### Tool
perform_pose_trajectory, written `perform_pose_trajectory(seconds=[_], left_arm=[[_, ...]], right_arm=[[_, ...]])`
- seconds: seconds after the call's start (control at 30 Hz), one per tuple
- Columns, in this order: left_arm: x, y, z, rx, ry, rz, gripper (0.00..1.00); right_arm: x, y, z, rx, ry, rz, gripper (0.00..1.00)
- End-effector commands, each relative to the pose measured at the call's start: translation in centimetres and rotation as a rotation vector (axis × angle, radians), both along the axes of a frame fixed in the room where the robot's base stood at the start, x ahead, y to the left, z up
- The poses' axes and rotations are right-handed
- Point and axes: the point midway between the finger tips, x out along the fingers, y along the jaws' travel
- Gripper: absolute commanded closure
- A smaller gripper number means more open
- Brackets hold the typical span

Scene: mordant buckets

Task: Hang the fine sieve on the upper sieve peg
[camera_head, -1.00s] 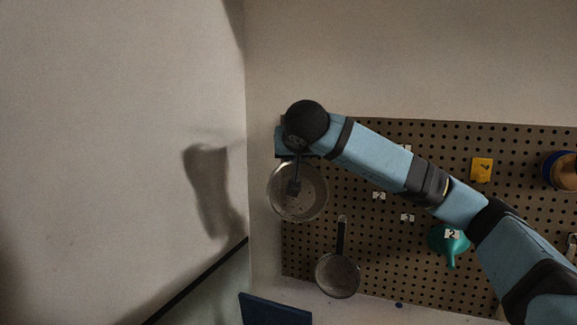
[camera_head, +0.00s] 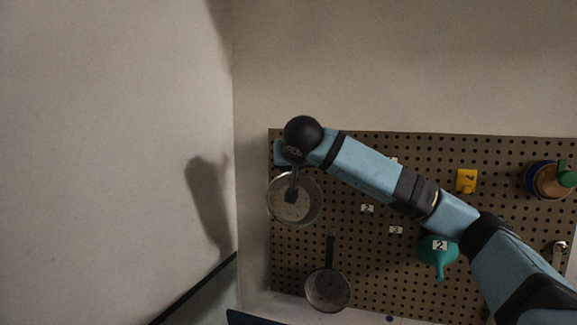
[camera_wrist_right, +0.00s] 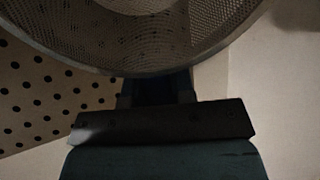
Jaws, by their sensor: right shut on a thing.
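The round mesh sieve (camera_head: 309,207) hangs below my right gripper (camera_head: 291,195) in the head view, in front of the pegboard's upper left part. The right gripper is shut on it. In the right wrist view the sieve's mesh bowl and rim (camera_wrist_right: 140,62) fill the top, close to the gripper. A second pan-shaped sieve (camera_head: 327,290) with a dark upright handle hangs lower on the board. The upper peg is not visible; my arm and the held sieve cover that part of the board. My left gripper is not in view.
The pegboard (camera_head: 400,270) carries a teal funnel (camera_head: 438,255), a yellow tag (camera_head: 466,181), small white number labels and a round blue-edged item (camera_head: 548,181) at the right. A bare wall (camera_head: 110,130) stands to the left. A dark blue edge (camera_head: 250,318) shows at the bottom.

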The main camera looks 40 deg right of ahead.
Motion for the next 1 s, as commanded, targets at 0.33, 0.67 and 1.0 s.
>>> perform_pose_trajectory(seconds=[0.33,0.67,1.0], left_arm=[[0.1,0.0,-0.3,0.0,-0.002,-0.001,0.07],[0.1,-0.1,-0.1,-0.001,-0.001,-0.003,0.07],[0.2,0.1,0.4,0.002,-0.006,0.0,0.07]], right_arm=[[1.0,-1.9,0.0,0.001,-0.001,-0.002,1.0],[1.8,-3.6,0.1,0.001,-0.003,-0.002,1.0],[2.1,-4.1,-0.5,0.0,-0.001,0.0,1.0]])
